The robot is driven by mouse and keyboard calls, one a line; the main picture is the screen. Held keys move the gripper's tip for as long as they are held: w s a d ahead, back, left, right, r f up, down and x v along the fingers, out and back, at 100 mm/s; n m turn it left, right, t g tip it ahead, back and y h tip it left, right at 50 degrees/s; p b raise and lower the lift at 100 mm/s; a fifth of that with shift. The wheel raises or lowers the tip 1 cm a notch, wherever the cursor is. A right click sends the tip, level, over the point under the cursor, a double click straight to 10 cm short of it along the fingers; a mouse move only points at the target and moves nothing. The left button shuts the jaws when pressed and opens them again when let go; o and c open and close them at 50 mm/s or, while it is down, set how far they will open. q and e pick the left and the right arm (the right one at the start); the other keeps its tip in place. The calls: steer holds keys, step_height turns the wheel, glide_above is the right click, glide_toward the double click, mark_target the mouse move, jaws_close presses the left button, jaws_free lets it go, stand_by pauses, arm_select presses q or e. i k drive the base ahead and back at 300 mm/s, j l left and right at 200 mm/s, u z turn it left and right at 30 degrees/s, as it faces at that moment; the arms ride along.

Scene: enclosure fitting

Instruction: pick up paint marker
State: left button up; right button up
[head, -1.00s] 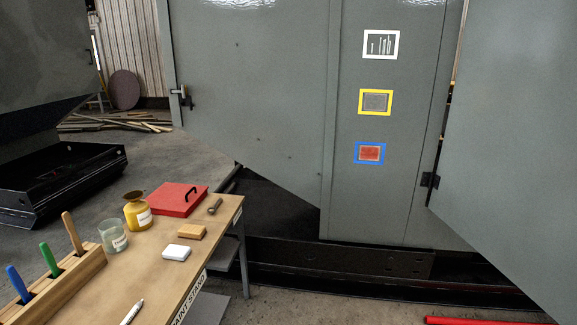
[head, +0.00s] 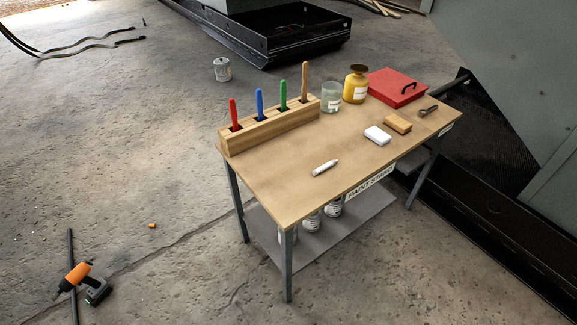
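A white paint marker (head: 325,167) lies on its side on the wooden top of the paint stand (head: 270,186), near its front edge. It lies clear of the other things on the table. Neither of my grippers shows in the head view.
A wooden rack (head: 270,128) with red, blue, green and tan handles stands along the back left. A drill (head: 84,283) lies on the floor.

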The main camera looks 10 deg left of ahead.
mark_target(333, 162)
steer(key=i+j+z, duration=0.2)
steer(key=j, duration=0.2)
steer(key=i+j+z, duration=0.15)
steer(key=j, duration=0.2)
steer(key=j+z, duration=0.2)
steer(key=j, duration=0.25)
steer(key=i+j+z, duration=0.2)
steer(key=j, duration=0.2)
